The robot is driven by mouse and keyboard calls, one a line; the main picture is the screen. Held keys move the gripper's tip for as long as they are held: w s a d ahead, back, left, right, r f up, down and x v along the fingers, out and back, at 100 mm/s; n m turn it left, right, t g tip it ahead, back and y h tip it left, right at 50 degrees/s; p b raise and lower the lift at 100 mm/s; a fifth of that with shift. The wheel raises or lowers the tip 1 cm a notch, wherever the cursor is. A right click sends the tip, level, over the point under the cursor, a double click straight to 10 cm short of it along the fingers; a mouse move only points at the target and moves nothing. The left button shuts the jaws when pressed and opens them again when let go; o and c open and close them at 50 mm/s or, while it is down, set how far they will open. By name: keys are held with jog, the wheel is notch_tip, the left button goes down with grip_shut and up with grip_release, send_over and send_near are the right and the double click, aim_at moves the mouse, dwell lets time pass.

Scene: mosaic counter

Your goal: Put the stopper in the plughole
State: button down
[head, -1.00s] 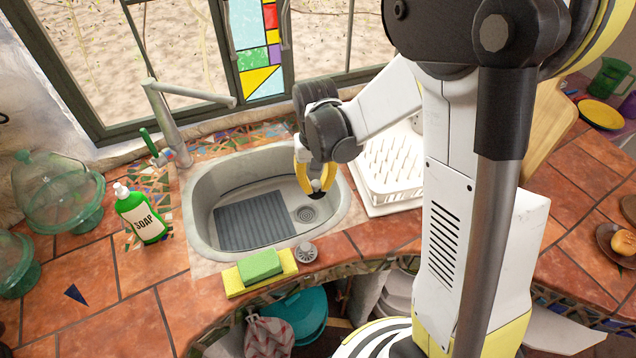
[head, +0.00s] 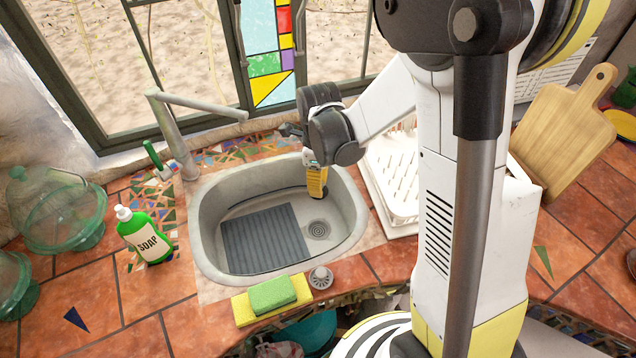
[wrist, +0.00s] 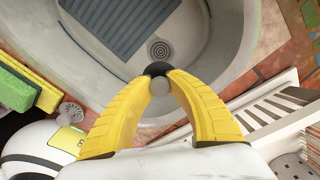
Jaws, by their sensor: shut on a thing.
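My gripper (head: 317,190) is over the sink (head: 208,215), above and behind the plughole as the head view sees it. In the wrist view its yellow fingers (wrist: 158,82) are shut on the stopper (wrist: 157,68), a dark disc with a grey knob between the fingertips. The stopper is held in the air, and its underside is hidden. The plughole (head: 318,229) is a round grey drain in the sink floor, right of the ribbed mat. In the wrist view the plughole (wrist: 160,50) is uncovered and shows just beyond the stopper.
A ribbed grey mat (head: 262,240) lies in the sink. A green and yellow sponge pair (head: 272,295) and a grey strainer (head: 321,278) sit at the front rim. The soap bottle (head: 146,237) and tap (head: 172,130) stand left; a white dish rack (head: 392,180) stands right.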

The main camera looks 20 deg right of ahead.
jog(key=shift+r+m, duration=0.1)
jog(key=shift+m, duration=0.7)
jog(key=shift+f, duration=0.35)
jog(key=b, duration=1.2)
send_over(318, 231)
notch_tip(318, 231, down, 16)
jog(key=shift+f, duration=0.1)
jog(key=shift+f+b, duration=0.65)
jog(key=shift+b, duration=0.05)
jog(key=shift+f+b, duration=0.85)
jog(key=shift+b, duration=0.5)
dwell(0.3)
jog(key=c, duration=0.7)
grip_release()
jog(key=shift+c, duration=0.2)
